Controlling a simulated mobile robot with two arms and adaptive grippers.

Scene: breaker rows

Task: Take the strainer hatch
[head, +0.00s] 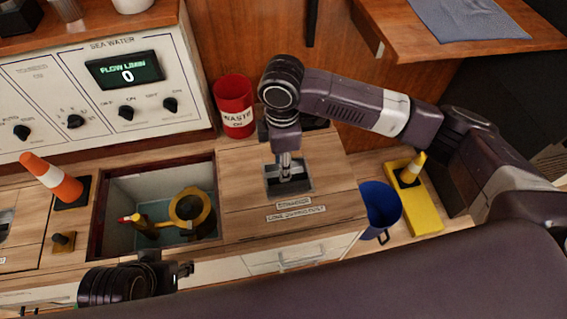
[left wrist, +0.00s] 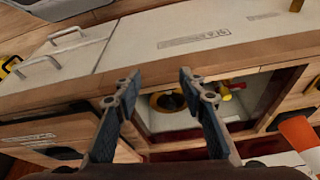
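The strainer hatch (head: 245,202) is a wooden floor panel with a label and a dark recess, lying flat right of an open well. It also shows at the left of the left wrist view (left wrist: 100,149). My right gripper (head: 289,178) points down into the recess; its fingertips are at the handle area, and whether they grip is too small to tell. My left gripper (head: 184,270) is low in front of the well. Its fingers stand apart and empty in the left wrist view (left wrist: 157,82).
The open well (head: 125,190) holds a yellow-and-black fitting (head: 190,212) with a red-tipped lever. White drawer fronts (head: 300,252) are in front.

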